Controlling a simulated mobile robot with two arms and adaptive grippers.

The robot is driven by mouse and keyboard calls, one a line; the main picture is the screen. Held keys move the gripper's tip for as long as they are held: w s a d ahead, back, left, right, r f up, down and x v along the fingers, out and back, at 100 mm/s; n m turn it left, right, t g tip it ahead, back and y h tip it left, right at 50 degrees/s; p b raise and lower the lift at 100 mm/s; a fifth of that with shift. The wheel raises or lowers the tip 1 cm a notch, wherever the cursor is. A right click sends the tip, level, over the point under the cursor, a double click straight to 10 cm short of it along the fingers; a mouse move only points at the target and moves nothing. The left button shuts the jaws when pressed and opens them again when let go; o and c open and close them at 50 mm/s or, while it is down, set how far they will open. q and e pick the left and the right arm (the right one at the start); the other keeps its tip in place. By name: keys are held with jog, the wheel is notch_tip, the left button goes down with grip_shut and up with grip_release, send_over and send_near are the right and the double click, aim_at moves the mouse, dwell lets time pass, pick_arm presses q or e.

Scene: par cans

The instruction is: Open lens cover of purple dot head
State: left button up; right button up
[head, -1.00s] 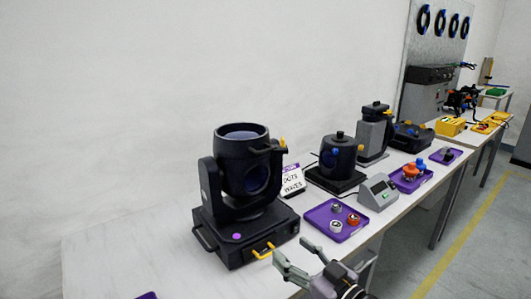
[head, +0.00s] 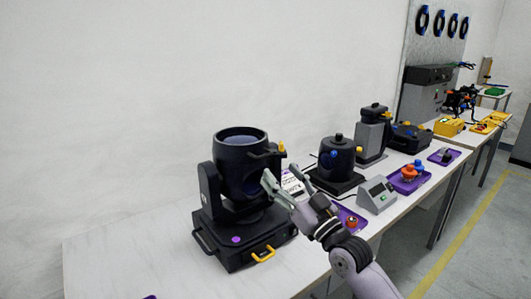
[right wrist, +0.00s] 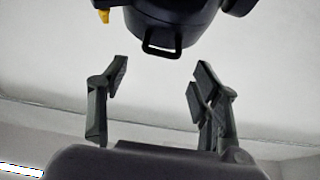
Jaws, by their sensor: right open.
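The purple dot head is a black moving-head lamp (head: 235,170) on the table at the left, with a purple dot (head: 236,239) on its base. Its wide round top faces up and has a pale bluish disc (head: 242,134). A yellow knob (head: 281,146) sticks out at its upper right. My right gripper (head: 282,177) is open and empty, just right of the lamp's barrel. In the right wrist view, a black loop handle (right wrist: 162,50) on a dark rounded body lies ahead, between and beyond the open fingers (right wrist: 160,76). My left gripper is not in view.
A sign (head: 291,184) stands behind my right gripper. A black domed unit (head: 337,158), a grey meter box (head: 377,194) and purple trays (head: 409,180) stand to the right. My right arm partly covers the nearest tray.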

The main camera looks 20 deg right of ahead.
aim_at(267, 156)
jog(key=x, duration=0.7)
jog(key=shift+w+a+r+p, duration=0.1)
jog(key=shift+w+a+p, duration=0.05)
jog(key=shift+w+p, duration=0.2)
jog(key=shift+c, duration=0.2)
jog(key=shift+s+r, duration=0.1)
grip_shut()
